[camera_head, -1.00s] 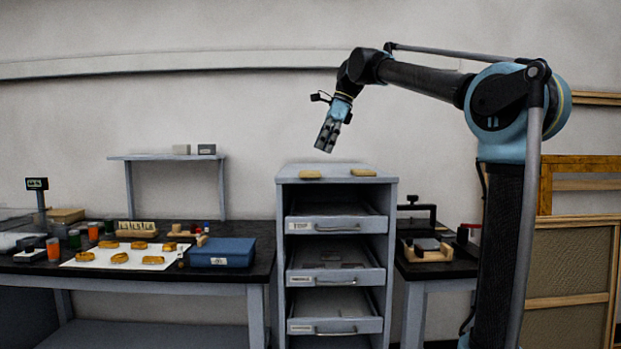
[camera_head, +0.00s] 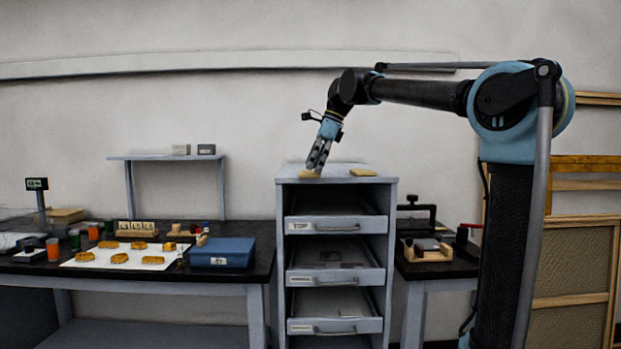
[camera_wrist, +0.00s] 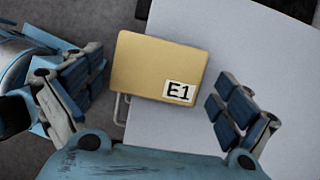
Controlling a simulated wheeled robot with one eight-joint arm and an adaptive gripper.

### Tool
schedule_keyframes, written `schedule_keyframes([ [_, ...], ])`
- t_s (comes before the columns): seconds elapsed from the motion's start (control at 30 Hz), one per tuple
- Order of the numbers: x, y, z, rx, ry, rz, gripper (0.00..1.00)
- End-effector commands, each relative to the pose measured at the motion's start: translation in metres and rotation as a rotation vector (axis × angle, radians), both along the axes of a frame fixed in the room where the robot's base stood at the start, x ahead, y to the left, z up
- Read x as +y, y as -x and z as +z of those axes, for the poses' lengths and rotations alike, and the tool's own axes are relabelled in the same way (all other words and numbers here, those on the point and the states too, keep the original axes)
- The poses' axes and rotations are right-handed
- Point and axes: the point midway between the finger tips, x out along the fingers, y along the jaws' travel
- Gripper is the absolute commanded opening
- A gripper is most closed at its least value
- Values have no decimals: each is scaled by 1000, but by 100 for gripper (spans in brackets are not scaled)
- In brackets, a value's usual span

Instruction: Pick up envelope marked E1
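The envelope marked E1 (camera_wrist: 150,68) is a flat tan piece with a white label reading E1. It lies at the edge of the grey cabinet top, and it also shows in the head view (camera_head: 307,174). My gripper (camera_wrist: 155,100) is open, with its blue-padded fingers on either side of the envelope in the wrist view. The fingers look apart from the envelope there. In the head view my gripper (camera_head: 315,168) points down at the envelope, its tips at or just above it.
A second tan piece (camera_head: 363,172) lies to the right on the cabinet top (camera_head: 335,177). Below are several drawers (camera_head: 337,225), partly pulled out. A bench with gilt pieces and a blue box (camera_head: 222,252) stands left. A dark press (camera_head: 418,215) stands right.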

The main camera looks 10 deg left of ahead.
Motion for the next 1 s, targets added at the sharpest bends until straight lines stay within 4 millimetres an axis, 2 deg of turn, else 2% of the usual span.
schedule_keyframes([
  [0.03,0,0,0,0,0,0,76],
  [0.1,0,0,0,0,0,1,67],
  [0.53,1,0,5,0,0,2,66],
  [0.67,1,0,21,0,0,2,66],
  [1.0,1,1,78,0,0,2,66],
])
